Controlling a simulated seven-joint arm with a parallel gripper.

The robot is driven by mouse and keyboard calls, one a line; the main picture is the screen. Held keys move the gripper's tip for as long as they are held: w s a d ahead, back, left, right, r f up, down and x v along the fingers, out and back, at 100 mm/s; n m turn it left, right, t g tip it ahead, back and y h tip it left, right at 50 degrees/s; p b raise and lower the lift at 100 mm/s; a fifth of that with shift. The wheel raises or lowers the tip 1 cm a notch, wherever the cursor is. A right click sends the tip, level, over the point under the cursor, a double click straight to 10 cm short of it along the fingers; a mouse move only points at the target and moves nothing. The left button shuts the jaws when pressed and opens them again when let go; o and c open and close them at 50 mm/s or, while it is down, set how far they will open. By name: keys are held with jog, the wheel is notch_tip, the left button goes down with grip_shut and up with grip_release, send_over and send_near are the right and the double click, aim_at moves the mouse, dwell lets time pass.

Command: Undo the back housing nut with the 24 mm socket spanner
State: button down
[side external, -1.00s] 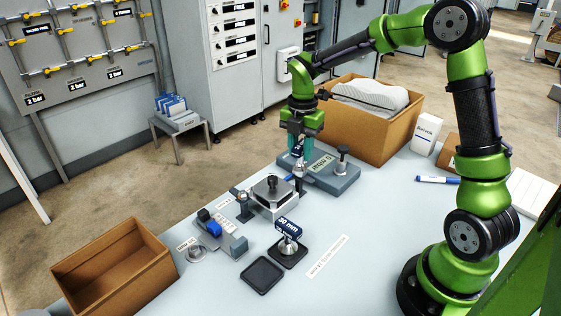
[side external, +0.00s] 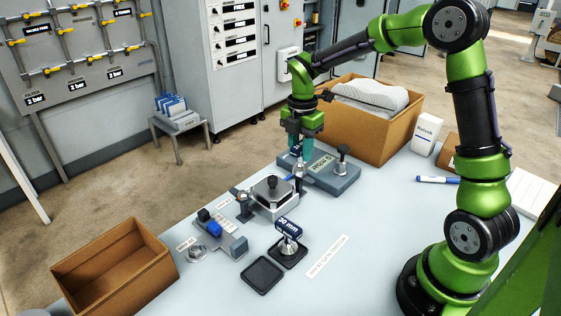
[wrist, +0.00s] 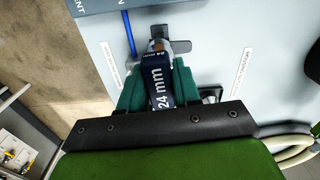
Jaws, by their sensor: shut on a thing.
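My gripper (side external: 298,142) is shut on the 24 mm socket spanner (wrist: 161,88), whose dark blue handle is marked "24 mm" and lies between the green fingers (wrist: 160,92). In the side view the spanner is mostly hidden by the fingers, over the back end of the metal housing (side external: 284,209). In the wrist view its socket end meets a small metal fitting on a grey bracket (wrist: 180,47). The back nut is hidden, so I cannot tell how far the socket sits on it. The 30 mm spanner (side external: 288,230) stands on a black pad at the front.
An empty black pad (side external: 262,275) lies beside the 30 mm spanner. A grey fixture (side external: 343,181) with a post is just right of my gripper. A large cardboard box (side external: 385,142) stands behind it. An open brown box (side external: 151,277) is front left.

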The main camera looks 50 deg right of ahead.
jog(key=shift+r, duration=0.15)
jog(key=shift+r, duration=1.3)
jog(key=shift+r, duration=0.1)
jog(key=shift+r, duration=2.35)
